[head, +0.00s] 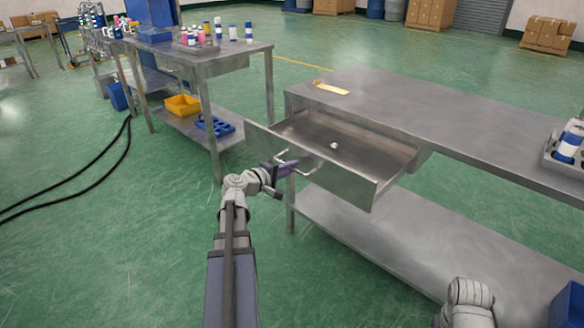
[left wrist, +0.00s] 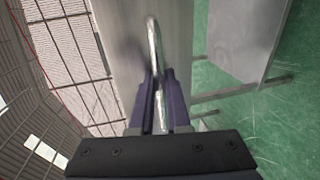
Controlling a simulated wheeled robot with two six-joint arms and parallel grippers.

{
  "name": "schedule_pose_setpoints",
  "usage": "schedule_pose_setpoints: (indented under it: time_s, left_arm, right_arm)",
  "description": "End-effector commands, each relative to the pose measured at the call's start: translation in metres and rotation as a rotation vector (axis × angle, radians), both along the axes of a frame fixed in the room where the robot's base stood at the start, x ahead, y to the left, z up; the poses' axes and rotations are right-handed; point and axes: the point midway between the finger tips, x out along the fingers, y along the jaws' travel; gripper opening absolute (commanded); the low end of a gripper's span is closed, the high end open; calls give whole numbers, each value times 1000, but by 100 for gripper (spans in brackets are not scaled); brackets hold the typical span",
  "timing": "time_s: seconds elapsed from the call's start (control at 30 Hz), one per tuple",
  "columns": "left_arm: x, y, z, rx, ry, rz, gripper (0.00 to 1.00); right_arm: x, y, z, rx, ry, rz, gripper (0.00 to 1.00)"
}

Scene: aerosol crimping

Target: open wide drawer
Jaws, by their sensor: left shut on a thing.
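The wide drawer (head: 345,182) is pulled out from under the steel table on the right. Its metal interior shows, with one small pale round thing (head: 334,145) lying inside. My left gripper (head: 279,167) is at the drawer's front panel, shut on the bar handle (head: 298,163). In the left wrist view the handle (left wrist: 154,45) runs between the two dark fingers (left wrist: 156,98) of the gripper, in front of the grey drawer front (left wrist: 178,30). Part of my right arm shows at the bottom right of the head view, but its gripper is not visible.
The steel table (head: 440,105) has a lower shelf (head: 400,240) and a tray of bottles (head: 566,150) at its right. Another steel table (head: 225,55) with bottles stands at the left, with a yellow bin (head: 182,105) below.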

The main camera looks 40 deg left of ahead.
Motion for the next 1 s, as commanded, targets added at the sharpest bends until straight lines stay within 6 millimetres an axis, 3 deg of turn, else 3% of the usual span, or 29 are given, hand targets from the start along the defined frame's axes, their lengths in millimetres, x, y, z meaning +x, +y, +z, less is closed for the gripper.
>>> schedule_pose_setpoints:
  time_s: [0.1, 0.13, 0.4, 0.67, 1.0]
  left_arm:
    - [0, 0, 0, 0, 0, 0, 0]
    - [0, 0, 0, 0, 0, 0, 17]
    - [0, 0, 0, 0, 0, 0, 44]
    - [-3, 0, 1, 0, 0, 1, 44]
    - [-53, 3, 12, 0, 0, 4, 44]
  right_arm:
    - [0, 0, 0, 0, 0, 0, 50]
    - [0, 0, 0, 0, 0, 0, 50]
    - [0, 0, 0, 0, 0, 0, 50]
    - [0, 0, 1, 0, 0, 0, 50]
    - [0, 0, 12, 1, 0, 0, 50]
